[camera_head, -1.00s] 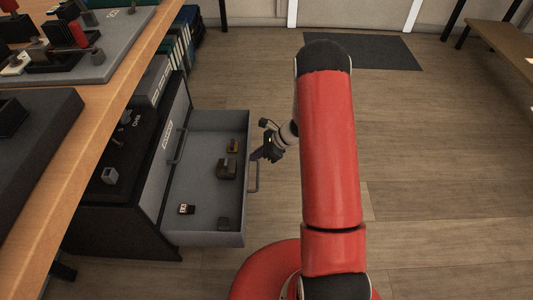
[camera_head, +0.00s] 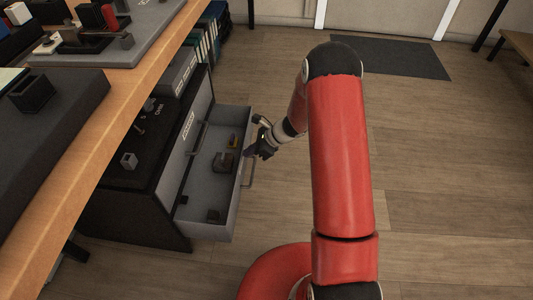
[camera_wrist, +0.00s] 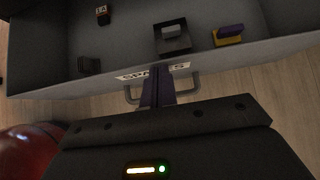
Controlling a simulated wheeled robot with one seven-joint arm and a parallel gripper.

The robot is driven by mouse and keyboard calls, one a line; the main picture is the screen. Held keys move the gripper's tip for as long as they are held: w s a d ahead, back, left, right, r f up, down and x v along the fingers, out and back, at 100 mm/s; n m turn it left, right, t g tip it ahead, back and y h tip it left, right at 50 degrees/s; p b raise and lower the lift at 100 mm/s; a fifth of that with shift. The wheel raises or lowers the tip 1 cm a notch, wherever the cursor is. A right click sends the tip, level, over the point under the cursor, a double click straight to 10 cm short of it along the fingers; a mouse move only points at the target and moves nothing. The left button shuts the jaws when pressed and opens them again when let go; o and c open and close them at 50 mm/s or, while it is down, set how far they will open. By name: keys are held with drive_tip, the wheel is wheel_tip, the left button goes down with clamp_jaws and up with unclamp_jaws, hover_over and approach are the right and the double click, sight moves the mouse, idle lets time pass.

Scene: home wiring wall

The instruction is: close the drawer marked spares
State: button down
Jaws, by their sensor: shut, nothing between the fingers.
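The grey drawer (camera_head: 205,226) stands partly pulled out of the dark cabinet, with a handle (camera_head: 248,172) on its front. In the wrist view its front panel (camera_wrist: 95,84) carries a label (camera_wrist: 150,72) that reads SPARES, partly covered by my fingers. My gripper (camera_head: 248,154) is shut and empty at the outer side of the drawer front. In the wrist view the gripper (camera_wrist: 156,78) lies across the label, between the ends of the handle (camera_wrist: 186,90). Whether the fingertips touch the panel is hard to tell.
Several small parts lie in the drawer, including a dark block (camera_head: 223,162) and a yellow part (camera_head: 233,142). Another closed drawer front (camera_head: 186,128) is behind it. The wooden workbench (camera_head: 105,130) runs along the left.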

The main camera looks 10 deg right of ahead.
drive_tip(key=w+a, duration=0.4)
drive_tip(key=a, duration=0.8)
drive_tip(key=shift+d, duration=0.1)
